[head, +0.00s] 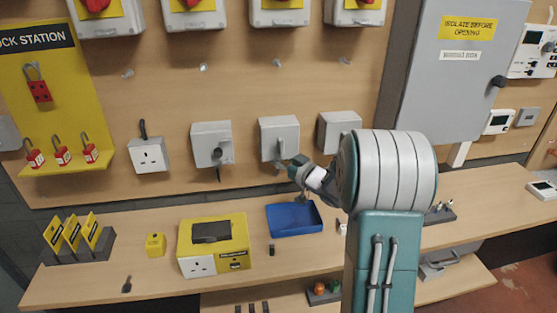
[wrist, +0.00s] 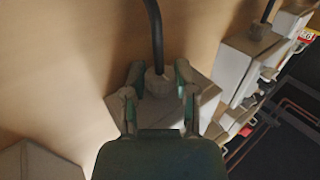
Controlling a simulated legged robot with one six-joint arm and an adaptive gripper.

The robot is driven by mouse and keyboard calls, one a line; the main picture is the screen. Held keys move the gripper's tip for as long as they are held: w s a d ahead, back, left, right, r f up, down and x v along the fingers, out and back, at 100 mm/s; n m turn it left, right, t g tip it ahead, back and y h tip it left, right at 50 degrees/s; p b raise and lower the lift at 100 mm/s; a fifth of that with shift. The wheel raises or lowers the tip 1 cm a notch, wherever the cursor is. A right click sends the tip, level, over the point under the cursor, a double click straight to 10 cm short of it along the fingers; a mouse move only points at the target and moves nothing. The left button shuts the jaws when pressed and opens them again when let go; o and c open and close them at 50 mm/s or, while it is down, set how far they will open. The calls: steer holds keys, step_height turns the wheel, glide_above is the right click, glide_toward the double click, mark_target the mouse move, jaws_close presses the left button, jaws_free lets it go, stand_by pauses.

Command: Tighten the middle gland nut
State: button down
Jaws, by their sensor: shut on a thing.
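The middle grey box (head: 279,137) is on the wooden wall board, between two similar boxes. My gripper (head: 291,164) is at its lower side in the head view; the arm comes in from the right. In the wrist view, my gripper (wrist: 158,84) has one finger on each side of the middle gland nut (wrist: 157,84), closed on it. A dark cable (wrist: 154,30) runs out of the nut. The box (wrist: 207,92) shows behind the fingers. In the head view the nut is too small and covered to make out.
The left box (head: 212,143) and right box (head: 338,130) flank the middle one closely. A blue tray (head: 294,219) lies on the bench below my gripper. A yellow case (head: 212,241) stands left of it. A large grey cabinet (head: 455,75) is at the right.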

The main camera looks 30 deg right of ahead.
steer(key=shift+c, duration=2)
jaws_free()
steer(key=v, duration=0.8)
steer(key=shift+f, duration=0.1)
